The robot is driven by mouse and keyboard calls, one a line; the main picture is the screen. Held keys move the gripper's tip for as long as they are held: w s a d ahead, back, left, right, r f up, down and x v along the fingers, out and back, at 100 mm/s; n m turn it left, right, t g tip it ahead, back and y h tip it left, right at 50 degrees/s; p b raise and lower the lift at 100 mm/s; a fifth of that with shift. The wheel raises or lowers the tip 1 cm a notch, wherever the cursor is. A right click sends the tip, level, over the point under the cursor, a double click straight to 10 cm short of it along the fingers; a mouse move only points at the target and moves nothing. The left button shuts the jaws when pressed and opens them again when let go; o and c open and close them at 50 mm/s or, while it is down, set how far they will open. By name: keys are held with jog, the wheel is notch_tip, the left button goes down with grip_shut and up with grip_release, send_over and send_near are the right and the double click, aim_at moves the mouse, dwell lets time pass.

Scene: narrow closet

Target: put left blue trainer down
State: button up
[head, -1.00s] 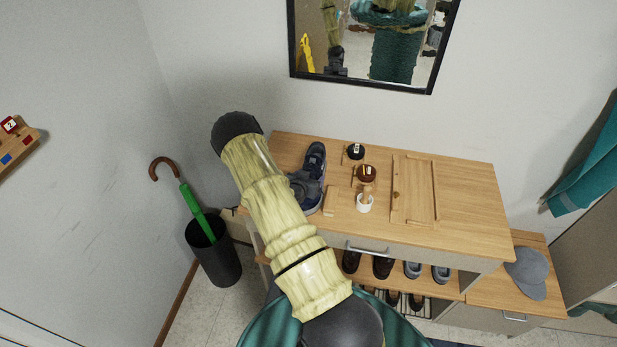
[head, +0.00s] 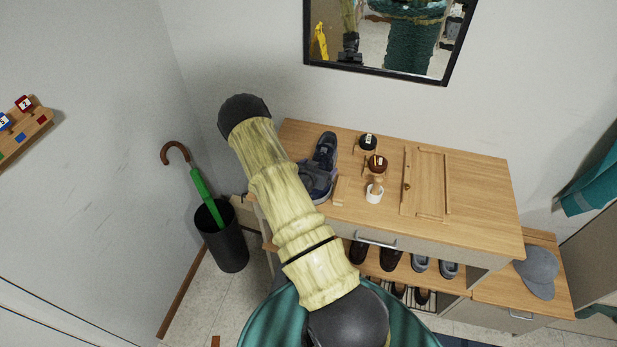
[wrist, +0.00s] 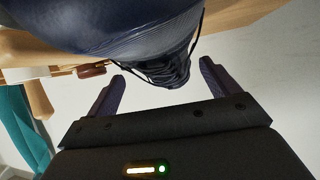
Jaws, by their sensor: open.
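The blue trainer (head: 325,150) rests on the wooden cabinet top (head: 470,190), near its left end, in the head view. In the wrist view a dark blue trainer with black laces (wrist: 130,30) fills the upper part, close up. My gripper (wrist: 162,72) is open, with one finger on each side of the trainer's narrow end. A gap shows beside each finger. My gripper is not clear in the head view.
An umbrella stand (head: 222,238) is left of the cabinet. Shoes (head: 420,263) fill the shelf below. A mirror (head: 390,75) hangs behind.

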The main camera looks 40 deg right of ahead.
jog(key=b+v, duration=0.2)
jog(key=v, duration=0.8)
jog(key=shift+s+b, duration=0.1)
jog(key=shift+b, duration=0.25)
jog(key=shift+a, duration=0.1)
jog(key=shift+a+r, duration=0.1)
jog(key=shift+a, duration=0.15)
jog(key=a+r+n+y, duration=0.2)
jog(key=a+r+y, duration=0.15)
jog(key=a, duration=0.35)
jog(key=a+r+n+y, duration=0.2)
jog(key=a+r+y, duration=0.1)
jog(key=a+y, duration=0.25)
jog(key=s+a+r+n+g+y, duration=0.1)
jog(key=s+a+r+n+g, duration=0.1)
jog(key=s+a+r+n, duration=0.1)
jog(key=s+a+r+n+g+y, duration=0.1)
jog(key=s+a+r+n+g, duration=0.1)
jog(key=s+a+r+n, duration=0.2)
jog(key=s+a+r, duration=0.1)
jog(key=s+r, duration=0.2)
jog(key=s, duration=0.3)
jog(key=shift+s+n, duration=0.25)
jog(key=shift+n, duration=0.05)
